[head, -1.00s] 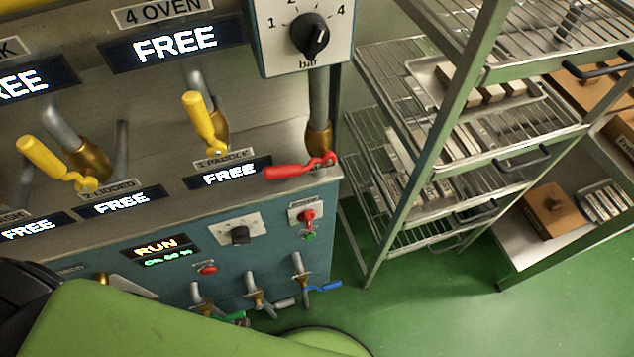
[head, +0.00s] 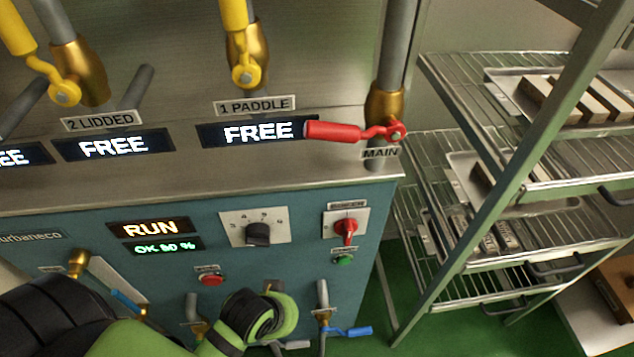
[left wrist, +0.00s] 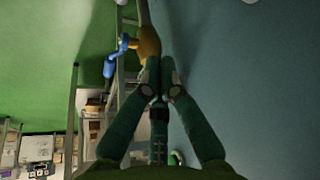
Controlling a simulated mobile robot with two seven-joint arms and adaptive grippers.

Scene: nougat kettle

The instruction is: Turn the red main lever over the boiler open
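The red main lever (head: 340,131) sits on a brass valve (head: 385,112) on a grey vertical pipe at the boiler's right corner. Its handle points left, roughly level and crosswise to the pipe, and overlaps the end of the FREE display. A MAIN label (head: 380,153) is just below its pivot. My left arm comes in at the bottom of the head view, low in front of the blue panel; its fingertips cannot be made out there. In the left wrist view my left gripper (left wrist: 161,68) has its fingertips together with nothing visible between them, apart from the red lever. My right gripper is not in view.
Yellow levers (head: 235,18) stand on the left pipes. The blue front panel carries a red switch (head: 346,230) and a black knob (head: 258,234). A blue-handled valve (head: 350,331) is low down, also in the left wrist view (left wrist: 110,66). A wire rack (head: 480,205) stands close right.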

